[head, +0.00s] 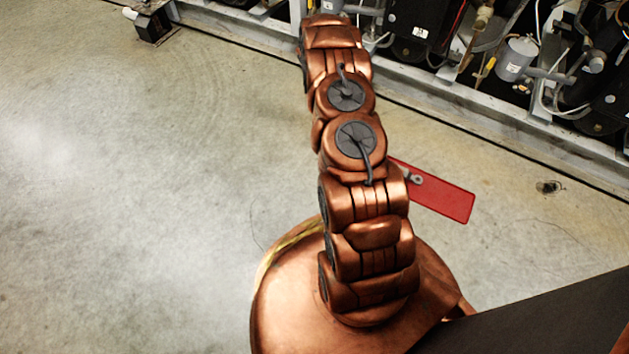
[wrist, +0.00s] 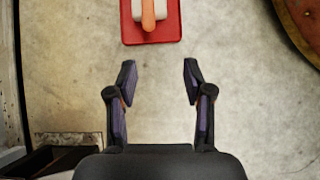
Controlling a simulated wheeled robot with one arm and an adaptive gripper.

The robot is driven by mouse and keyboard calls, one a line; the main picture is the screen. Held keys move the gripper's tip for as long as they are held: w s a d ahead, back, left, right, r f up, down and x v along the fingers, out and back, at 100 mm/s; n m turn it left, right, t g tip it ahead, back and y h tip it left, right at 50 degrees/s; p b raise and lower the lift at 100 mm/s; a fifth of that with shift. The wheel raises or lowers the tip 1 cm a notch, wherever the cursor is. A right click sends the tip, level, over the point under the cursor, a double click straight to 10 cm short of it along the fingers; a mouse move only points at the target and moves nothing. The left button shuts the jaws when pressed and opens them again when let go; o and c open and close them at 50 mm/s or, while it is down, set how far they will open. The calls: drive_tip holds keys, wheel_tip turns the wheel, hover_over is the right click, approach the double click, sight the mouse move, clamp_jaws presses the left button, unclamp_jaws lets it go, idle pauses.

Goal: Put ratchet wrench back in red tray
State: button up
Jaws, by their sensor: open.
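The red tray (head: 452,200) lies flat on the floor, partly hidden behind my arm in the head view. A small grey metal piece, perhaps the end of a tool, shows at its left part. In the wrist view the red tray (wrist: 170,33) is cut off by the top edge. On it are a whitish piece and an orange handle-like piece (wrist: 148,14). I cannot tell whether either is the ratchet wrench. My gripper (wrist: 159,76) is open and empty, its fingertips below the tray in the picture with bare floor between them. The head view does not show the gripper.
The compressor rack (head: 520,150) with pipes and cables runs along the back right. A dark block (head: 153,27) stands on the floor at the upper left. A small dark scrap (head: 549,187) lies right of the tray. The floor at left is clear.

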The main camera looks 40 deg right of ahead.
drive_tip(key=s+a+r+m+t+y, duration=0.1)
drive_tip(key=a+r+m+t, duration=0.15)
drive_tip(key=a+r, duration=2)
drive_tip(key=s+a+r+m+t+y, duration=0.1)
drive_tip(key=s+a+r, duration=0.4)
drive_tip(key=s, duration=0.5)
drive_tip(key=s+a+r+m+t+y, duration=0.1)
drive_tip(key=s+a+r, duration=0.5)
drive_tip(key=s+a, duration=0.3)
drive_tip(key=shift+s+a+r, duration=0.25)
drive_tip(key=shift+s+a, duration=0.15)
drive_tip(key=shift+s, duration=0.45)
